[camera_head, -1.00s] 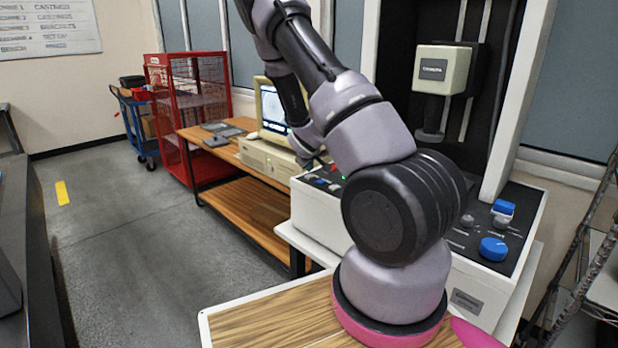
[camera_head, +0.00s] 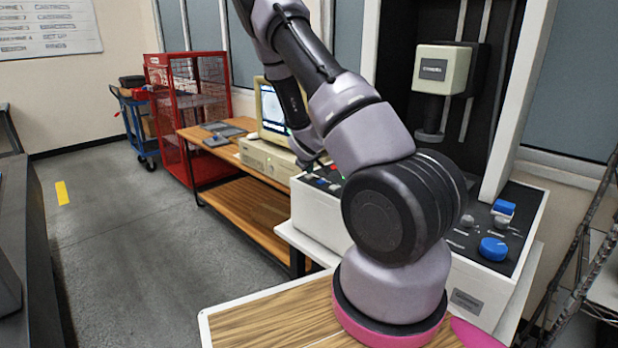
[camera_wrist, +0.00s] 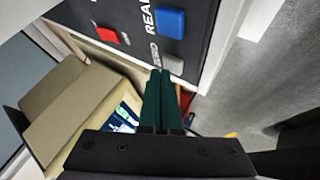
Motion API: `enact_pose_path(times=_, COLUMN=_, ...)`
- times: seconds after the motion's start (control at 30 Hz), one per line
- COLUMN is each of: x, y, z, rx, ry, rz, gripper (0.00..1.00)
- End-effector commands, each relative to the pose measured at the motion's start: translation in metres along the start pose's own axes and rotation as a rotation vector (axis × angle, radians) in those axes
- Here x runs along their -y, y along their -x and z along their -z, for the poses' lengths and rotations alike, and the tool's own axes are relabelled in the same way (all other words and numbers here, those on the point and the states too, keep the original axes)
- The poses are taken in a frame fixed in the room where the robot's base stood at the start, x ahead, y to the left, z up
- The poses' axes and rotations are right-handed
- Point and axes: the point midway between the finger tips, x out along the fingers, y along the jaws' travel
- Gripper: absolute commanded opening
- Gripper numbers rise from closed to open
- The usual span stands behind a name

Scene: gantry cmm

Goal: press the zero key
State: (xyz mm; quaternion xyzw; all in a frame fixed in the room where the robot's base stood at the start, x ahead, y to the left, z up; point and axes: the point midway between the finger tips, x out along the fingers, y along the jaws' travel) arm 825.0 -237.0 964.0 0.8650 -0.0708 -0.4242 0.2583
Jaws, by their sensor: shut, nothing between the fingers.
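The zero key is a small grey key (camera_wrist: 173,63) beside the printed word ZERO on the dark panel (camera_wrist: 125,14) in the wrist view. My gripper (camera_wrist: 160,73) is shut, its two dark green fingers together and empty. Its tips appear just below and left of the grey key, overlapping the end of the ZERO label. I cannot tell whether they touch the panel. A blue key (camera_wrist: 170,21) labelled READ and a red key (camera_wrist: 107,34) sit on the same panel. In the head view, my fingertips and the zero key are too small to make out.
The white machine (camera_head: 310,211) carries the panel, with a blue knob (camera_head: 493,249) on its right part. A beige computer (camera_head: 266,158) stands on the wooden bench (camera_head: 228,150) close to the panel's left end. A red mesh cage (camera_head: 187,115) stands farther left, with open floor in front.

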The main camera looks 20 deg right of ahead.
Motion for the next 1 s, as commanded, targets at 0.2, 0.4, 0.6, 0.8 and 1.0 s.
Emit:
enact_pose_path(times=0.2, x=-0.0001, y=-0.0001, z=0.0002, rx=-0.001, ry=0.000, rz=0.000, gripper=0.00)
enact_pose_path(times=0.4, x=0.0002, y=-0.0006, z=-0.0002, rx=-0.001, ry=0.000, rz=0.000, gripper=0.00)
enact_pose_path(times=0.6, x=0.0013, y=-0.0021, z=-0.0012, rx=-0.001, ry=0.000, rz=0.000, gripper=0.00)
enact_pose_path(times=0.8, x=0.0026, y=-0.0039, z=-0.0025, rx=-0.001, ry=0.000, rz=0.000, gripper=0.00)
enact_pose_path(times=1.0, x=0.0037, y=-0.0055, z=-0.0038, rx=-0.001, ry=0.000, rz=0.000, gripper=0.00)
